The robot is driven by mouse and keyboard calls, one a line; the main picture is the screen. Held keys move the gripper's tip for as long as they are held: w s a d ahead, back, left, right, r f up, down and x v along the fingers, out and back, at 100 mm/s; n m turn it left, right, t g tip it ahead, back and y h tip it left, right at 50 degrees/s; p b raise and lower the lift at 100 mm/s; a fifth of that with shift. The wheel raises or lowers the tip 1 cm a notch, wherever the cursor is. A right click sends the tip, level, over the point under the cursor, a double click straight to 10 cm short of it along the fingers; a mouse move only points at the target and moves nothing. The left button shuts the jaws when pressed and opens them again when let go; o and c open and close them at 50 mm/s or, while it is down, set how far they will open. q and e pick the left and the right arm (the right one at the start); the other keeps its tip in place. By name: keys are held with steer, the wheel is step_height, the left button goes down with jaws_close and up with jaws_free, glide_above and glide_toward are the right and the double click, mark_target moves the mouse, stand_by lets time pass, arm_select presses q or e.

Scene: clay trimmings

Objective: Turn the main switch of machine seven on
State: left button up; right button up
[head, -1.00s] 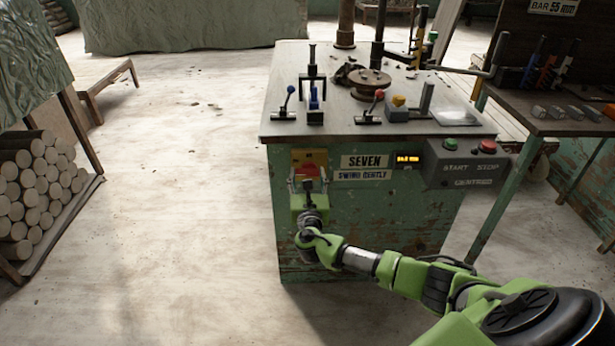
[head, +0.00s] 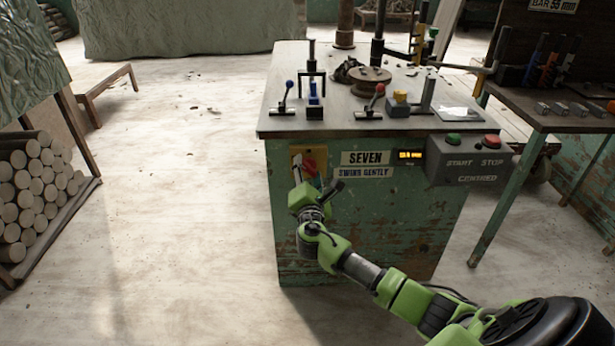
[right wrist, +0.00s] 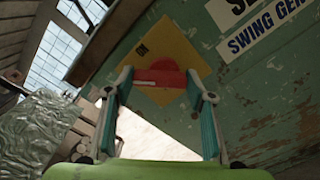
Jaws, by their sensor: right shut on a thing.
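The main switch is a red rotary handle (head: 310,164) on a yellow plate (head: 296,151), on the front of the green machine (head: 400,215) labelled SEVEN (head: 365,158). My right gripper (head: 316,180) is at the switch, tilted in the head view, and partly covers it. In the right wrist view the red handle (right wrist: 160,76) lies between the two fingers of my right gripper (right wrist: 158,90), which is shut on it. The yellow plate (right wrist: 192,50) looks slanted there. My left gripper is not in view.
A grey box with a green START button (head: 453,140) and a red STOP button (head: 492,142) is right of the lit amber display (head: 410,155). Levers stand on the machine top. A workbench (head: 560,118) is at right, stacked logs (head: 35,190) at left. The floor left of the machine is clear.

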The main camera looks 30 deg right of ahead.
steer(key=m+b, duration=0.2)
steer(key=m, duration=0.1)
steer(key=shift+d+f+m, duration=0.1)
steer(key=shift+m, duration=0.7)
steer(key=m+b, duration=0.2)
steer(key=shift+s+d+m, duration=0.1)
steer(key=shift+m, duration=0.2)
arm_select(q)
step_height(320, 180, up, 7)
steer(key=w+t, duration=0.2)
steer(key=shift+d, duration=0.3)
arm_select(e)
steer(key=shift+m, duration=0.7)
steer(key=o, duration=1.1)
